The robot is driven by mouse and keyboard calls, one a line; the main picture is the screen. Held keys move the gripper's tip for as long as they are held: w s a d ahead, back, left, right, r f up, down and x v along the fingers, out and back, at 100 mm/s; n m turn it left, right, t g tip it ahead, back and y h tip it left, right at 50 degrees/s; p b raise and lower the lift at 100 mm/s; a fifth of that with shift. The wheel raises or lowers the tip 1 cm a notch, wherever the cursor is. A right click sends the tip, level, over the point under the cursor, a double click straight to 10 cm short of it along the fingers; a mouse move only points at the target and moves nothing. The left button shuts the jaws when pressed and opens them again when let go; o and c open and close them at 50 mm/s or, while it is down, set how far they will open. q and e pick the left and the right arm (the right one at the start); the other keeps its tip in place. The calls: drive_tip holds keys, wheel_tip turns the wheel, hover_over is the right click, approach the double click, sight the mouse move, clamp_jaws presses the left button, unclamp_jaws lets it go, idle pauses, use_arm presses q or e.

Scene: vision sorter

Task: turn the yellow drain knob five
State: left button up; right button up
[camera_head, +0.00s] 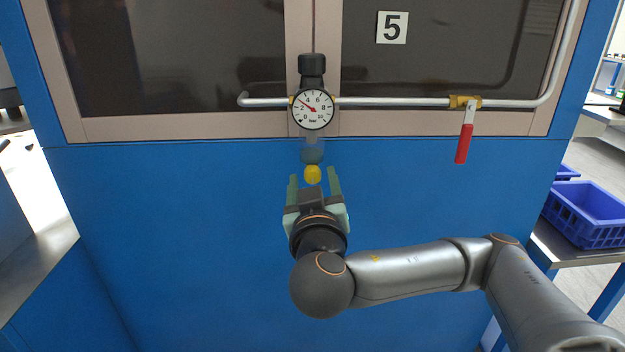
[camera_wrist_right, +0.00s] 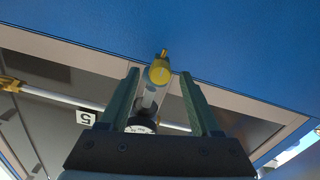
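The yellow drain knob (camera_head: 313,174) hangs at the bottom of a translucent bowl (camera_head: 313,152) under the pressure gauge (camera_head: 313,109) on the blue machine front. A label with a 5 (camera_head: 392,28) is above right. My right gripper (camera_head: 314,180) is open, with its green fingers pointing up on either side of the knob, apart from it. In the right wrist view the knob (camera_wrist_right: 160,72) shows beyond and between the open fingers (camera_wrist_right: 162,90). The gauge needle points between 2 and 4. My left gripper is not in view.
A grey pipe (camera_head: 400,102) runs across behind the gauge to a brass valve with a red lever (camera_head: 464,143), which hangs down at right. Blue crates (camera_head: 588,212) stand on a side table at far right. The blue panel around the knob is bare.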

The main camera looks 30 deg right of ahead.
clamp_jaws()
idle(0.3)
